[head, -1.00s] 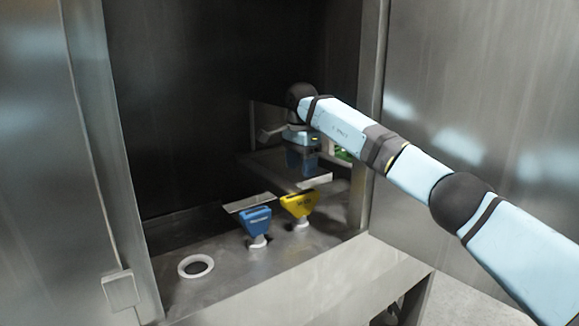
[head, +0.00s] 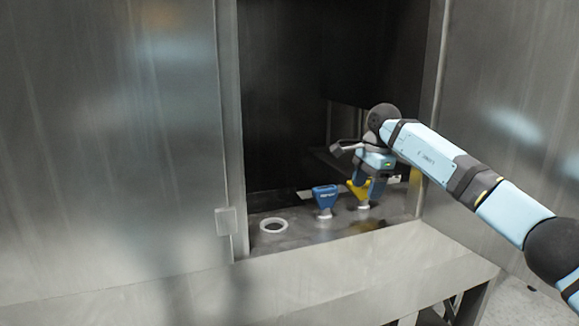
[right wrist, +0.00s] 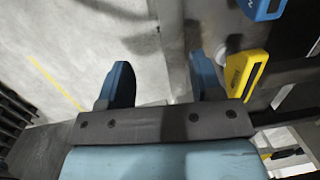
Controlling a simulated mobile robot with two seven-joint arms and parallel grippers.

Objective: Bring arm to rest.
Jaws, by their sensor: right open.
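My right arm comes in from the right in the head view. Its gripper (head: 368,186) points down in front of a yellow-handled piece (head: 358,190) and partly hides it. In the right wrist view its two blue fingers (right wrist: 163,82) stand wide apart with nothing between them. The yellow piece (right wrist: 246,74) is to the right of the fingers there, apart from them. A blue-handled piece (head: 325,196) stands left of the yellow one, and part of it shows at the top of the wrist view (right wrist: 264,8). My left gripper is not in view.
A white ring (head: 273,225) is set in the metal ledge (head: 300,236), left of the blue piece. Metal walls (head: 110,130) flank the dark recess (head: 285,90) on both sides.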

